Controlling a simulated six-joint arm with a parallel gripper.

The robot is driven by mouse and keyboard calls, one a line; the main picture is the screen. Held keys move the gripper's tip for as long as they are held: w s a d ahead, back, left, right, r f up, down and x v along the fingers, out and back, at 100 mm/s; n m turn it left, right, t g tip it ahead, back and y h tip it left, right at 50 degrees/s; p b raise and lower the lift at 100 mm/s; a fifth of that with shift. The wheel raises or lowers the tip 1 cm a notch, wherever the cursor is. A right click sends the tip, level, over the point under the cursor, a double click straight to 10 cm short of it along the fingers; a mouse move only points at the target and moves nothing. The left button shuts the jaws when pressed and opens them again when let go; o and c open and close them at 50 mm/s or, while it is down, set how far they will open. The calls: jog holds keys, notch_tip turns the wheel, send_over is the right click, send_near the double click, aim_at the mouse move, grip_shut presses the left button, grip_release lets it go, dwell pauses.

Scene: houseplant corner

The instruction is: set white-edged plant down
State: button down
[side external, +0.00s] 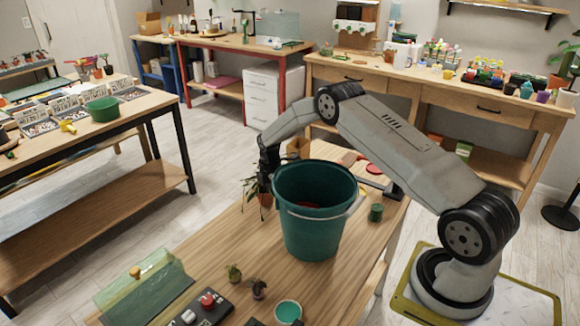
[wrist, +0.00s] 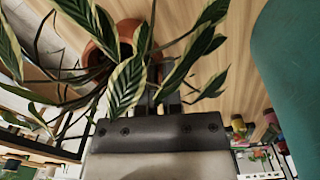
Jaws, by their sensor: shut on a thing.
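The white-edged plant (side external: 250,181) has long dark green leaves with pale edges and a terracotta pot (side external: 265,201). In the side view it is just left of the big teal bucket. My gripper (side external: 266,181) comes down from above and is shut on the plant. In the wrist view the leaves (wrist: 127,84) hang across my gripper (wrist: 158,98) and hide much of its fingers. The terracotta pot (wrist: 124,30) shows behind them against the wood. I cannot tell whether the pot touches the tabletop.
The teal bucket (side external: 310,225) stands close on the right and also fills the wrist view's right edge (wrist: 290,60). Two small plants (side external: 234,273) (side external: 258,289), a teal bowl (side external: 288,311) and a green cup (side external: 376,212) are on the table. Bare wood (side external: 210,243) lies left of the bucket.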

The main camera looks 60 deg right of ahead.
jog(key=c, duration=0.8)
grip_release()
jog(key=shift+r, duration=0.15)
notch_tip(320, 180, up, 12)
jog(key=shift+f, duration=0.1)
